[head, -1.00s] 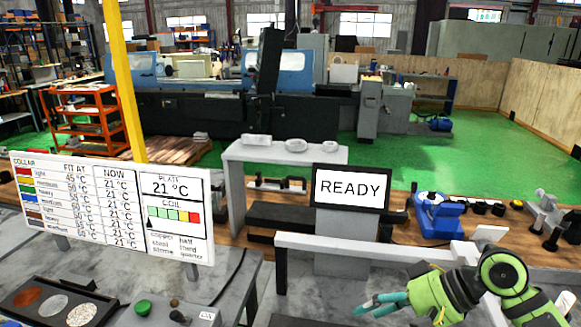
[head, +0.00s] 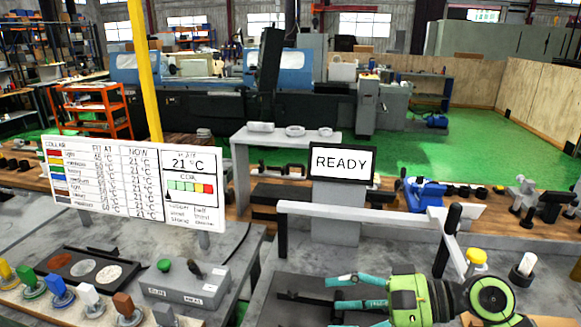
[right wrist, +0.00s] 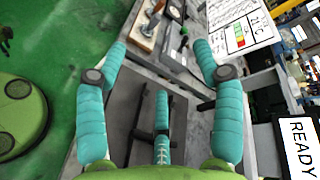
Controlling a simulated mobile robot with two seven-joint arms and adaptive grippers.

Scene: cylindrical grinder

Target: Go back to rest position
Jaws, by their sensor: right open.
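My right gripper (head: 334,294) comes in from the lower right of the head view, its turquoise fingers pointing left above the grey worktop (head: 300,262). In the right wrist view the fingers of my right gripper (right wrist: 160,48) are spread wide, with nothing between them. A third finger stands in the middle, over a dark grey plate on the bench. My left gripper is in neither view.
A grey control box (head: 185,284) with a green button, several coloured stands and a tray (head: 70,253) of three discs are at left. A READY screen (head: 342,163) and white rail (head: 360,210) stand behind the gripper. A dark-topped post (head: 452,222) rises close to my right arm.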

